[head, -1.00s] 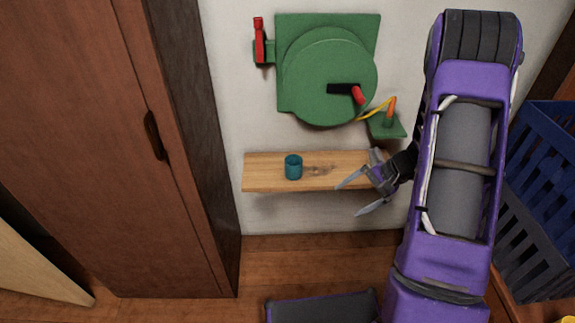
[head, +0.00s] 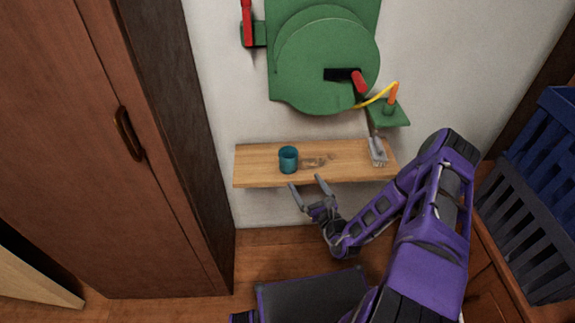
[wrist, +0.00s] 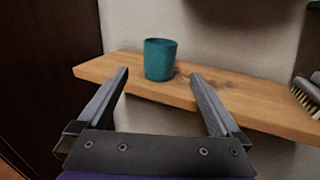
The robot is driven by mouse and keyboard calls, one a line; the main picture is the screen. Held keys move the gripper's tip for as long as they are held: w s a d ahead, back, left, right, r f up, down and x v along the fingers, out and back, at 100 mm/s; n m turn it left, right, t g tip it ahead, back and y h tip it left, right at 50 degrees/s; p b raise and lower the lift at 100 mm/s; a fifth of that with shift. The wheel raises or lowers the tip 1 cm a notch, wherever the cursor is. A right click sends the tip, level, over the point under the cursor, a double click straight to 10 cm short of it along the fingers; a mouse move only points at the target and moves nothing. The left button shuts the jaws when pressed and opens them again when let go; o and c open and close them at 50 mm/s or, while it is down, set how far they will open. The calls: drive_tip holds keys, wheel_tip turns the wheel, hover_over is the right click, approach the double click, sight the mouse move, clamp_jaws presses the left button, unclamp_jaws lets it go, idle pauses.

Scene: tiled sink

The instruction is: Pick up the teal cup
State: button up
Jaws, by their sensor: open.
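The teal cup (head: 288,160) stands upright on a narrow wooden wall shelf (head: 345,158), left of the shelf's middle. My gripper (head: 306,183) is open and empty, in front of the shelf's near edge and a little to the right of the cup in the head view. In the wrist view the cup (wrist: 160,60) shows beyond the fingers, between the two fingertips of my gripper (wrist: 158,76). The fingers are apart from the cup. Nothing hides the cup in either view.
A grey brush (head: 378,150) is at the shelf's right end. A green hose reel (head: 320,65) hangs on the wall above. A brown wooden cabinet (head: 110,190) stands to the left. Blue and grey crates (head: 530,200) are at the right.

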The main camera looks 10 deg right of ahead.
sight(292, 165)
drive_tip(key=b+x, duration=0.1)
drive_tip(key=x, duration=0.8)
drive_tip(key=w, duration=0.3)
drive_tip(key=w+a+f+b, duration=0.1)
drive_tip(key=shift+w+f, duration=0.15)
drive_tip(key=shift+w, duration=0.4)
drive_tip(key=shift+c, duration=0.3)
drive_tip(key=c, duration=1.2)
